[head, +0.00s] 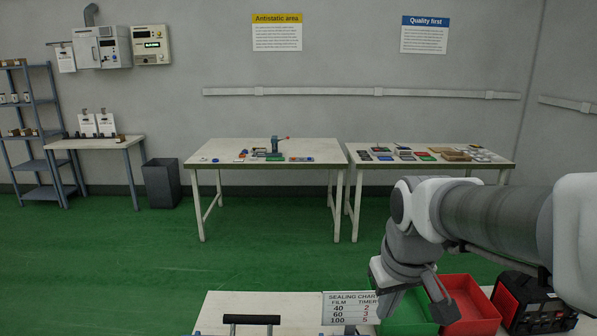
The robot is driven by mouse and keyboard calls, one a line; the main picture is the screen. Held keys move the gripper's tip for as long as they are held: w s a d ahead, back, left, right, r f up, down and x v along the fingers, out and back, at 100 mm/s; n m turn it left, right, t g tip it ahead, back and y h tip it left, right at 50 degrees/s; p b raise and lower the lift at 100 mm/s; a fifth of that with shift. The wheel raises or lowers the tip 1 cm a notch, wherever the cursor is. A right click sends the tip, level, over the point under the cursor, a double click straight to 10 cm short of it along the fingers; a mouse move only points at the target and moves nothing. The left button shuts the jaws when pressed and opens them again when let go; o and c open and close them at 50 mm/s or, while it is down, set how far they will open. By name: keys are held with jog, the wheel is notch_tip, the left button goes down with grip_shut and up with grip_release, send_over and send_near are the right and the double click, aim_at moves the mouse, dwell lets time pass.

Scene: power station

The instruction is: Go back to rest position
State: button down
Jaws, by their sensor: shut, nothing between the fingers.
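My arm reaches in from the right side of the head view. My gripper (441,300) points down over the near table, at the border of a green bin and a red bin. Its fingers are shut with nothing seen between them. The green bin (408,322) is partly hidden behind my gripper. The red bin (476,300) stands just to its right. I cannot tell whether the fingertips touch a bin.
A black and red machine (533,302) stands right of the red bin. A sealing chart sign (350,308) and a black handle (251,320) are at the near table's front. Two white tables (262,150) with small parts stand across open green floor (270,255). A dark waste bin (161,184) stands left.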

jog(key=s+r+m+t, duration=0.2)
jog(key=s, duration=0.9)
jog(key=shift+s, duration=0.2)
jog(key=w+a+f+g+p, duration=0.1)
jog(key=w+f, duration=0.6)
jog(key=w, duration=0.4)
jog(key=w+a+f+g+p, duration=0.1)
jog(key=w+f, duration=0.6)
jog(key=w, duration=0.5)
jog(key=shift+w, duration=0.25)
jog(key=shift+f, duration=0.15)
